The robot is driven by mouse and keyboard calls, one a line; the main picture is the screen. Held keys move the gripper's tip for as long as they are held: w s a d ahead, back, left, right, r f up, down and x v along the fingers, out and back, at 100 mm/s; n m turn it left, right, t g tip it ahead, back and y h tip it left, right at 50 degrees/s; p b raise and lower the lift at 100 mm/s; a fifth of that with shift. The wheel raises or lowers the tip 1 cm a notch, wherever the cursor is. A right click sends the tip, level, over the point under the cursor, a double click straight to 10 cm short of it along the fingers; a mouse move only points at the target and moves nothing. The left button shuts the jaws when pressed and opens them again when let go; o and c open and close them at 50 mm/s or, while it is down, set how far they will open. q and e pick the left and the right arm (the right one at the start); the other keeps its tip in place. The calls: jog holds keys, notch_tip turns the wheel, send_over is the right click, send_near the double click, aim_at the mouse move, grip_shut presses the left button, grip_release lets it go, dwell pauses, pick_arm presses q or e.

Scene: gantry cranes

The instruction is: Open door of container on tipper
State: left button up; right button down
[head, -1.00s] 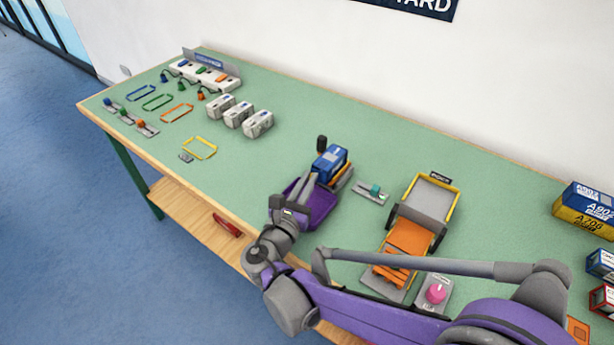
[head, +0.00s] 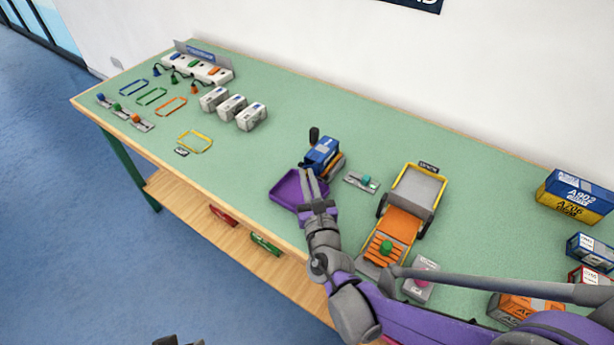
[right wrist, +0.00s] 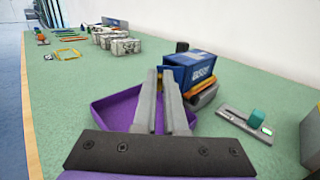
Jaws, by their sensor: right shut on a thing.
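A blue container (head: 322,152) sits on the small tipper (head: 336,170), whose orange and grey parts show beside and below it. It also shows in the right wrist view (right wrist: 189,72). My right gripper (head: 308,174) reaches over the purple tray (head: 284,190) to the container's near left end. In the right wrist view its two fingers (right wrist: 161,76) are close together at that end, shut on the container door, which is mostly hidden by them. How far the door stands open cannot be told. A dark part at the bottom edge of the head view may be my left gripper (head: 180,341).
A yellow-framed truck (head: 418,190) with an orange ramp stands to the right, with a small teal-knobbed slider (head: 361,182) between. Grey blocks (head: 232,107) and coloured frames (head: 152,96) lie at the left. Stacked containers (head: 575,195) stand far right.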

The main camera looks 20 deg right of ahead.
dwell(0.5)
jog(key=c, duration=1)
grip_release()
jog(key=shift+o, duration=0.2)
jog(key=s, duration=0.7)
jog(key=s+a+p, duration=0.1)
jog(key=s, duration=0.2)
jog(key=shift+s, duration=0.4)
